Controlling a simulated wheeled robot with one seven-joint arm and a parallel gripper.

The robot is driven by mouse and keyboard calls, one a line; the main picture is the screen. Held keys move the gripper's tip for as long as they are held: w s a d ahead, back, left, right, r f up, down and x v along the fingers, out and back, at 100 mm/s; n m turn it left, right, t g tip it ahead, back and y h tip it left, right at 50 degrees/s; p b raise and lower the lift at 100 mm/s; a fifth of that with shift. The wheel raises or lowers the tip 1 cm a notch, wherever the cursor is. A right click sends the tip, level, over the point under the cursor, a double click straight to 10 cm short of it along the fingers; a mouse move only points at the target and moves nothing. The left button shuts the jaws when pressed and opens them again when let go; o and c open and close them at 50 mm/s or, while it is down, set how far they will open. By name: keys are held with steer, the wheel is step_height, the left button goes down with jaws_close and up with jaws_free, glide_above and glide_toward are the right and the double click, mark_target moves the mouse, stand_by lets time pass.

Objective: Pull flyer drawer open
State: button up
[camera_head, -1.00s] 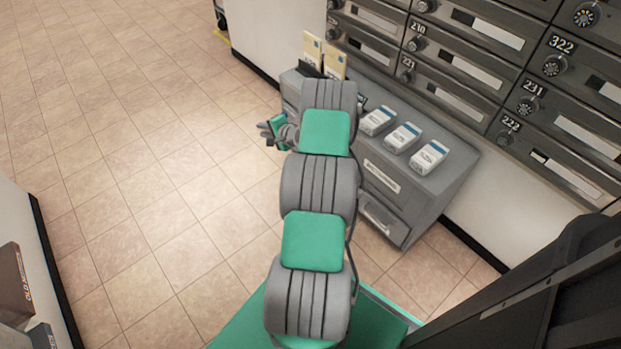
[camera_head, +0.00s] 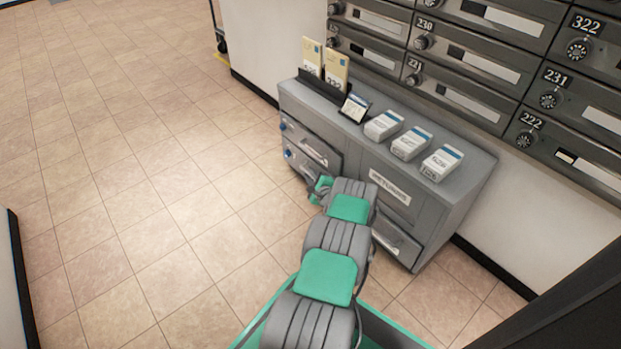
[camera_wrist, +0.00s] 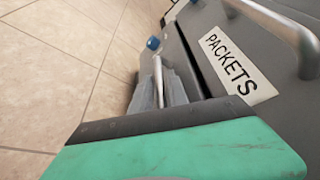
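The grey cabinet (camera_head: 440,205) stands below the mailboxes. On its left front are an upper drawer (camera_head: 310,141) and a lower drawer (camera_head: 297,164), each with a bar handle and a blue knob. No flyer label is readable. In the wrist view a drawer front labelled PACKETS (camera_wrist: 237,68) is close, with a bar handle (camera_wrist: 285,25) at upper right. My gripper (camera_head: 320,188) is low at the lower left drawer, partly hidden by my arm. In the wrist view a grey finger shows beside a light bar; the grip itself is unclear.
A RETURNS panel (camera_head: 388,188) and a lower handle (camera_head: 396,241) are on the cabinet's right. White boxes (camera_head: 411,143) and upright envelopes (camera_head: 335,71) stand on top. Mailboxes (camera_head: 470,55) line the wall. The tiled floor (camera_head: 150,170) to the left is clear.

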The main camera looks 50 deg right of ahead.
jaws_close()
stand_by(1.4)
